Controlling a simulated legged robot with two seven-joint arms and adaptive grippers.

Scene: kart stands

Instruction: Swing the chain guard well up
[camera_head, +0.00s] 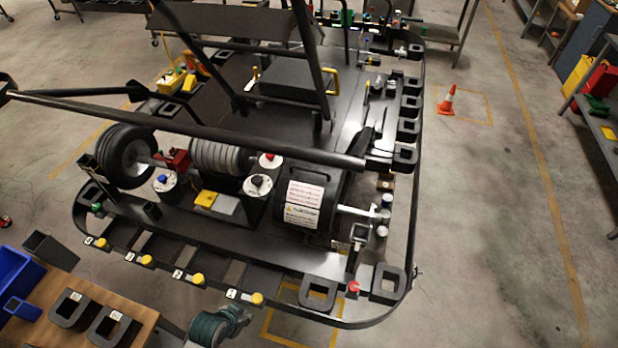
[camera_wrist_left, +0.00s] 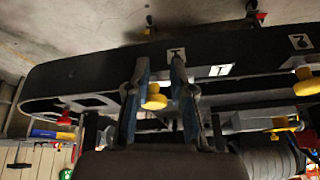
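A dark cover with two white warning labels and a handle on top, which looks like the chain guard (camera_head: 325,197), sits low on the kart at the right end of the axle. My left gripper (camera_head: 236,318) is at the bottom of the head view, just outside the kart's front rail and apart from the guard. In the left wrist view its two blue-padded fingers (camera_wrist_left: 158,75) are spread, with a yellow knob (camera_wrist_left: 154,98) showing between them; whether they touch it I cannot tell. I cannot make out the guard in the wrist view. My right gripper is not in view.
The kart's black bumper rail (camera_head: 408,235) loops around the deck. A long dark bar (camera_head: 210,130) crosses above the axle. Several yellow knobs (camera_head: 257,299) line the front edge. A wooden table (camera_head: 75,290) stands at lower left. Floor at right is mostly clear, with an orange cone (camera_head: 447,101).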

